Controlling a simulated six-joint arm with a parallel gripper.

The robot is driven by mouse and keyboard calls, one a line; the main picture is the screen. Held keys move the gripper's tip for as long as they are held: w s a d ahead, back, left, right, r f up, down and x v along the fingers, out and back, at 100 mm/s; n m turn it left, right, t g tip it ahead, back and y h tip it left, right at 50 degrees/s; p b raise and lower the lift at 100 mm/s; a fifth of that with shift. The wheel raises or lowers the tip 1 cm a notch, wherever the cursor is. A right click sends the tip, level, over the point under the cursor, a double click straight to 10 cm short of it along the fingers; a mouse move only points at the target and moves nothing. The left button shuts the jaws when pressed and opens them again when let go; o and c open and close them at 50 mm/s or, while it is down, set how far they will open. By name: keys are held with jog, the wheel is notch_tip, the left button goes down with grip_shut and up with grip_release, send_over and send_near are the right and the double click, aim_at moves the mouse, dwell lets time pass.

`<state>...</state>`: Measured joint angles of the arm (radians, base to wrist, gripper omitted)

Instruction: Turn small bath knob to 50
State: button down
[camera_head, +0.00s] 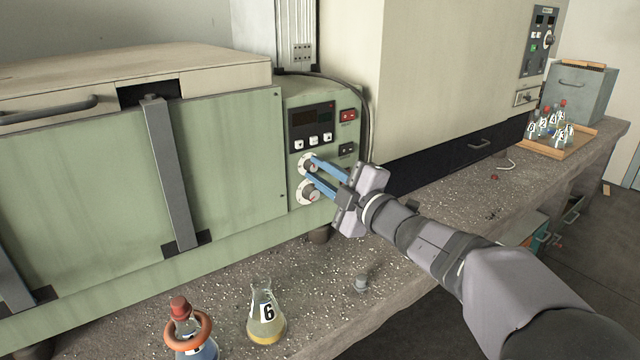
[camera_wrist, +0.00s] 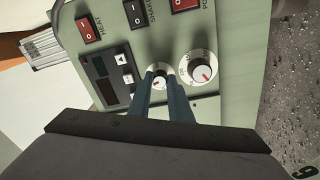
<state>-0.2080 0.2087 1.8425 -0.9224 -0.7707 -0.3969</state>
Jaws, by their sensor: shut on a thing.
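The green bath (camera_head: 150,170) carries a control panel with two white-ringed knobs, one above the other. The small knob (camera_wrist: 159,83) is the upper one, beside the buttons; its red mark shows, but its scale is too small to read. My gripper (camera_head: 310,167) is shut on the small knob, its blue fingers on either side of it; the fingers also show in the wrist view (camera_wrist: 161,74). The larger knob (camera_wrist: 199,70) is the lower one in the head view (camera_head: 309,194), free of the fingers, with a red mark.
A dark display (camera_head: 313,117) and buttons sit above the knobs, with red and dark rocker switches (camera_head: 348,115) beside them. Flask 6 (camera_head: 266,318) and a red-stoppered flask with an orange ring (camera_head: 187,330) stand in front. A tray (camera_head: 560,150) of flasks is far right.

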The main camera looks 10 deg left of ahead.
jog(key=shift+n+b, duration=0.8)
jog(key=shift+n, duration=0.5)
jog(key=c, duration=1.6)
grip_release()
jog(key=shift+d, duration=0.1)
jog(key=v, duration=0.7)
jog(key=shift+s, duration=0.1)
